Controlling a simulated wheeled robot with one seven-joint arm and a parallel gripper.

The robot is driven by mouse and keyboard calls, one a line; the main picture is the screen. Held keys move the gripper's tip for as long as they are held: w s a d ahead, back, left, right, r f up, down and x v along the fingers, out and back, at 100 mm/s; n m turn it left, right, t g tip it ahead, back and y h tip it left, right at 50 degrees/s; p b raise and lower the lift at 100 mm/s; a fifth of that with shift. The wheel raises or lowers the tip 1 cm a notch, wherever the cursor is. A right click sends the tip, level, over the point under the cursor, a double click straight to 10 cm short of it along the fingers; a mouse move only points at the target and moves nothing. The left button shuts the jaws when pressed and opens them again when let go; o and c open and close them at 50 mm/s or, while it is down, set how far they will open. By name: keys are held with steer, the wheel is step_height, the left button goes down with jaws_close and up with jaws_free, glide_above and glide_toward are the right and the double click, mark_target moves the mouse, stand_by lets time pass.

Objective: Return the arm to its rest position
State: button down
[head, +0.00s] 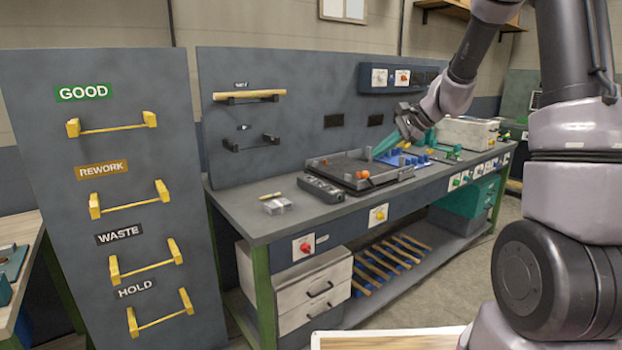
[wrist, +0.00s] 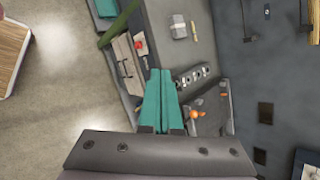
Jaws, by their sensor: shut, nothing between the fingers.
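My gripper (head: 386,146) has teal fingers and is raised over the far half of the workbench (head: 245,223) in the head view. My grey arm comes in from the right side of that view and bends down to the gripper. In the wrist view the two teal fingers (wrist: 158,98) lie together, shut and empty. In the head view they are above or behind the dark tray (head: 340,165); the exact gap to the bench top cannot be told.
The tray holds an orange ball (head: 362,174). A black switch box (head: 321,189) and a clear container (head: 277,204) sit nearer. A wooden bar (head: 250,95) rests on the back panel's upper bracket. A board with yellow brackets (head: 118,124) stands left.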

steer(key=s+r+n+h, duration=0.1)
steer(key=s+r+n, duration=0.2)
steer(key=s+r, duration=0.4)
steer(key=s+r+n+h, duration=0.1)
steer(key=s+r+n, duration=0.25)
steer(key=s, duration=0.55)
steer(key=s+d+r+n+t+h, duration=0.2)
steer(key=s+d, duration=0.3)
steer(key=s, duration=0.8)
steer(key=shift+s+r+n+h, duration=0.15)
steer(key=shift+r+n+h, duration=0.3)
steer(key=shift+r+h, duration=0.35)
steer(key=shift+f, duration=0.1)
